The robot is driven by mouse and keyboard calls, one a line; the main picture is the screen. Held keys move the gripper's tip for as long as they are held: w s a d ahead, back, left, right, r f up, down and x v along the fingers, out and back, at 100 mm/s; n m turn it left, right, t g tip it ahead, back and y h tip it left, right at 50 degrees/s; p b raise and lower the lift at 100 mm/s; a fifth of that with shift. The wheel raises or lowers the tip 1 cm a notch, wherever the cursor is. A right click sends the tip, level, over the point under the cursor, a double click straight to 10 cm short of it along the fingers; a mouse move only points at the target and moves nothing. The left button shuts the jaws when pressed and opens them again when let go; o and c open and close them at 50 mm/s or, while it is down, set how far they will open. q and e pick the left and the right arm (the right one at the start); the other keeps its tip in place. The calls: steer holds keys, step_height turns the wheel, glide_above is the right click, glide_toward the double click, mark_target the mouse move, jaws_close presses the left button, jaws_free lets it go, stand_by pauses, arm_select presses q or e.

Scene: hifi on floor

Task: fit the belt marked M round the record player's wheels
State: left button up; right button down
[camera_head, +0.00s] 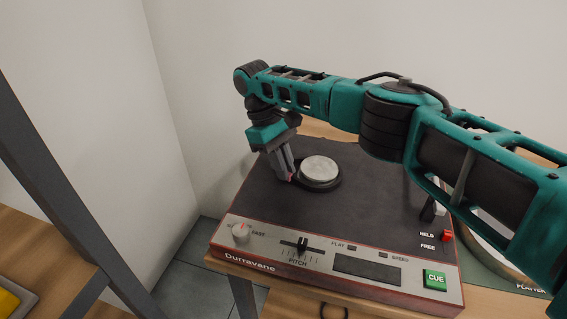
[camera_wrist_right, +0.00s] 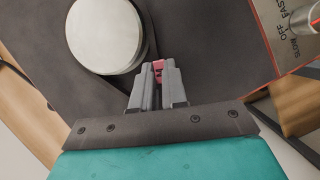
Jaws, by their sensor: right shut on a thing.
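The record player (camera_head: 255,190) has a dark top deck and a silver front panel. A round silver-topped wheel (camera_head: 320,168) stands on its deck, with a dark, wider rim or base around it; the wheel also shows in the right wrist view (camera_wrist_right: 105,35). My right gripper (camera_head: 288,176) points down just left of this wheel. It is shut on a small pink piece (camera_wrist_right: 158,68), close beside the wheel. No M mark is readable, and I cannot tell whether the pink piece belongs to the belt. A second wheel is not clearly visible. My left gripper is not in view.
A speed knob (camera_head: 240,232) and pitch slider (camera_head: 302,245) stand up from the front panel. A red HELD/FREE switch (camera_head: 447,236) is at the right. A round platter (camera_head: 490,250) lies partly behind my arm. A white wall is behind.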

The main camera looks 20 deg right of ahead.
steer(key=c, duration=1.1)
jaws_free()
steer(key=shift+w+a+r, duration=0.1)
steer(key=shift+r, duration=0.2)
steer(key=b+v, duration=0.1)
steer(key=v, duration=0.3)
steer(key=shift+w+a+r, duration=0.1)
steer(key=shift+a+r, duration=0.05)
steer(key=shift+r, duration=0.05)
steer(key=shift+w+a+r+b, duration=0.1)
steer(key=shift+w+r+b, duration=0.25)
steer(key=shift+r+b, duration=0.15)
step_height(320, 180, up, 7)
steer(key=p, duration=0.5)
steer(key=shift+p, duration=0.4)
